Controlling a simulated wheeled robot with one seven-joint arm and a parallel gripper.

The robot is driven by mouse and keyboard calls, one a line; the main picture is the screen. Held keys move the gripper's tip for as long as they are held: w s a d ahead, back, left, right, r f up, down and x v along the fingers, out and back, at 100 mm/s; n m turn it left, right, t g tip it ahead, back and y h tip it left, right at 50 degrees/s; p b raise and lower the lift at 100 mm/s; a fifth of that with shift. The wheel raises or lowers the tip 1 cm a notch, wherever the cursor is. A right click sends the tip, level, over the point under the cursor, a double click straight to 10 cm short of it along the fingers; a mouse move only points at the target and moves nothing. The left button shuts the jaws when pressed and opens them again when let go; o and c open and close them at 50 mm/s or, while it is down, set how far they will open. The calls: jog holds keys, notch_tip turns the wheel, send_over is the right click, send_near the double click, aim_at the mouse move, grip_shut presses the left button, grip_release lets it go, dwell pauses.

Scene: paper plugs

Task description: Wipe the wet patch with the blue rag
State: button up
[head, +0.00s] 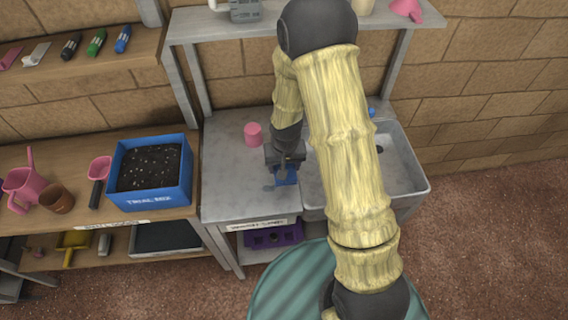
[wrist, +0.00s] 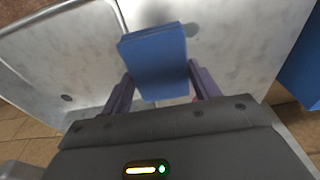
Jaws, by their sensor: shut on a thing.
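My gripper (head: 285,164) is over the grey metal worktop, left of the sink basin, pointing down. It is shut on the blue rag (head: 287,177), which looks like a folded block below the fingers. In the wrist view the blue rag (wrist: 155,60) is held between the two dark fingers of my gripper (wrist: 158,88). Whether the rag touches the worktop is hard to tell. A small darker grey spot (wrist: 193,30) shows on the metal just beside the rag in the wrist view. I cannot tell for sure that it is the wet patch; the rag may hide more.
A pink cup (head: 253,134) stands on the worktop (head: 232,185) behind my gripper. The sink basin (head: 405,160) is to the right, partly behind my arm. A blue box of soil (head: 150,197) stands on the wooden bench to the left. The worktop's front left is clear.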

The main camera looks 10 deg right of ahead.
jog(key=shift+f+b, duration=2.25)
jog(key=shift+f, duration=0.8)
notch_tip(320, 180, down, 2)
jog(key=shift+b, duration=0.6)
jog(key=shift+a+r, duration=0.2)
jog(key=shift+a, duration=1)
jog(key=shift+c, duration=0.4)
jog(key=shift+a+f, duration=0.15)
jog(key=shift+a, duration=2.35)
jog(key=shift+d, duration=1.2)
jog(key=shift+d+p, duration=0.3)
jog(key=shift+d, duration=2.3)
jog(key=shift+a+r+p, duration=0.1)
jog(key=shift+r+p, duration=2.7)
jog(key=shift+r, duration=1.3)
